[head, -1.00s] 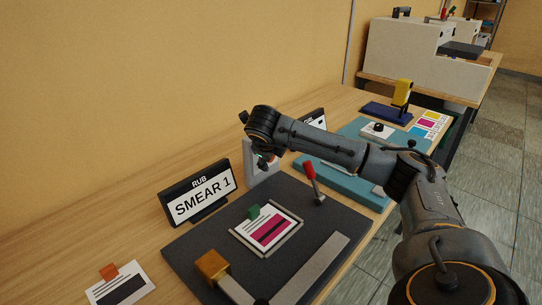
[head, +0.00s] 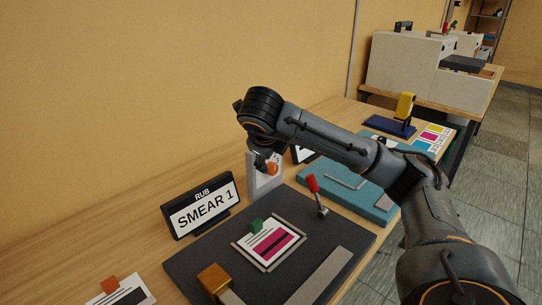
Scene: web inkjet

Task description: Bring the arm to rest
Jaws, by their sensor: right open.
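My right arm reaches in from the right side of the head view, over the table. Its wrist is at the upper middle and the right gripper (head: 262,160) hangs below it, small and dark, partly hidden by the wrist. It is open, in front of a white upright stand (head: 252,178). An orange round piece (head: 272,169) shows beside the fingertips, and I cannot tell whether they touch. My left gripper is not in view.
A dark board (head: 330,232) holds a printed card (head: 268,244), a red-handled lever (head: 313,185) and a brass block (head: 213,278). A "RUB SMEAR 1" sign (head: 202,207) stands behind it. A teal board (head: 345,186) lies beyond. Bare wood (head: 95,250) is at left.

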